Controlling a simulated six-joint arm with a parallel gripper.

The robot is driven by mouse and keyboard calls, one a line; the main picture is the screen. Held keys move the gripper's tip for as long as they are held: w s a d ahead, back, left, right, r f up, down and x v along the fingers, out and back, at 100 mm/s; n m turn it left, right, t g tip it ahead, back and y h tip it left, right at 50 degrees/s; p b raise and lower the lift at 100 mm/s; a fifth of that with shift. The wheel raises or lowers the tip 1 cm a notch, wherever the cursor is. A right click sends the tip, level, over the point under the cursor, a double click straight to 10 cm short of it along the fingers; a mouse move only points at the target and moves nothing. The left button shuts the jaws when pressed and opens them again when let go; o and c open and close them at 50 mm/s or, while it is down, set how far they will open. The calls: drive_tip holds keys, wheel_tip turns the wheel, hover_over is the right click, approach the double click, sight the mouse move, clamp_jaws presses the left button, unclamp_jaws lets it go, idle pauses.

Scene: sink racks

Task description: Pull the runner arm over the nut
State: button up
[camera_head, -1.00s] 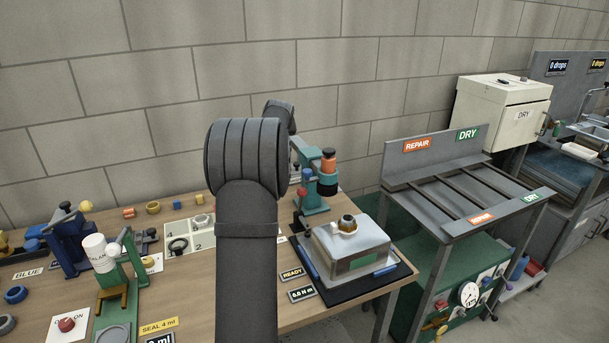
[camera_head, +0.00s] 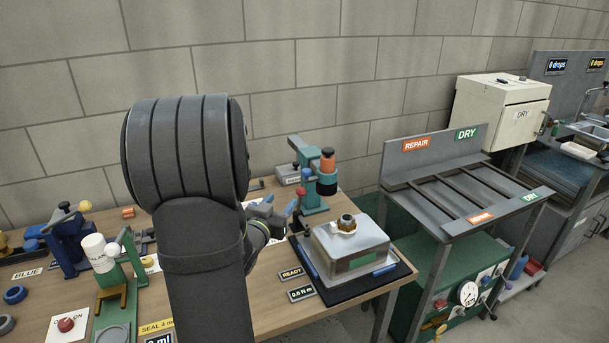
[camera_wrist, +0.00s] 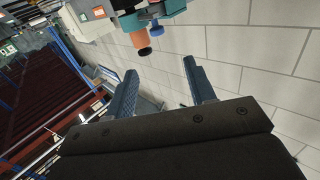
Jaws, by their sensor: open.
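The runner is a teal stand (camera_head: 312,204) at the back of the bench, with an arm carrying an orange-topped cylinder (camera_head: 328,158) and a dark lower end. The cylinder also shows in the wrist view (camera_wrist: 130,32), beyond my fingertips. A brass-coloured nut (camera_head: 347,221) sits in a pale fitting on the grey metal block (camera_head: 352,262), in front of the runner head and a little to its right. My gripper (camera_head: 284,212) is open and empty, left of the runner stand; its blue fingers also show in the wrist view (camera_wrist: 160,68). My arm hides the bench's middle.
The block rests on a black mat (camera_head: 385,281) near the bench's right edge. READY (camera_head: 291,273) and 0.0 N m (camera_head: 301,293) plates lie left of it. A green stand (camera_head: 132,268) and blue press (camera_head: 72,240) are at left. A drying rack (camera_head: 465,197) stands right.

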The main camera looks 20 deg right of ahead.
approach(305, 174)
drive_tip(key=x, duration=1)
